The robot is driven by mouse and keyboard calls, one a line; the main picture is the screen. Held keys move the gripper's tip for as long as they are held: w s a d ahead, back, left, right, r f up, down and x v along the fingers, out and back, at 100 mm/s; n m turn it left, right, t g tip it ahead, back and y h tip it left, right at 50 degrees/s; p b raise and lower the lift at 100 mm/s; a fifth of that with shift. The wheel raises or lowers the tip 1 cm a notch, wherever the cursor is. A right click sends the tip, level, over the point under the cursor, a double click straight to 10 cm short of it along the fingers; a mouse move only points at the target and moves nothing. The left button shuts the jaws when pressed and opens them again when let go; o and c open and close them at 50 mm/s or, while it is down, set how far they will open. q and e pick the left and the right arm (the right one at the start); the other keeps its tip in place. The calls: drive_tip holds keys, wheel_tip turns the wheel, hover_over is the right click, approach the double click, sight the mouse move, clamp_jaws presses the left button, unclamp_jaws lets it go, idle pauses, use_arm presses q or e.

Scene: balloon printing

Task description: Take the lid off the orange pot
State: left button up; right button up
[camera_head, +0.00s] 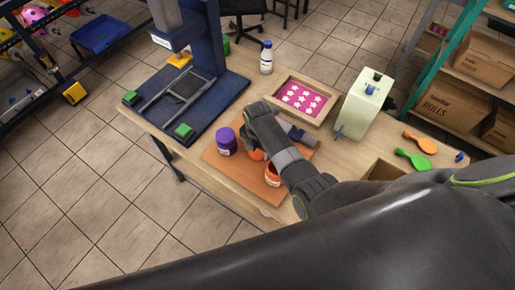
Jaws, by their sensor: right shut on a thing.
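The orange pot (271,178) stands on an orange-brown board (222,165), partly hidden behind my right arm. A second orange piece (257,155), which looks like the lid, shows under my right wrist, left of and beyond the pot. My right gripper (260,147) points down there and is shut; its fingertips are mostly hidden by the wrist. The orange piece appears to be in its jaws, apart from the pot. My left gripper is not in view.
A purple pot (226,141) stands close left of my right gripper. Behind are a blue press (205,110), a white bottle (266,58), a tray with a pink star sheet (302,99) and a pale green machine (361,105).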

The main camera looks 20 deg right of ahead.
sight(257, 151)
drive_tip(key=shift+f, duration=0.15)
drive_tip(key=o, duration=1.1)
wheel_tip(257, 151, up, 12)
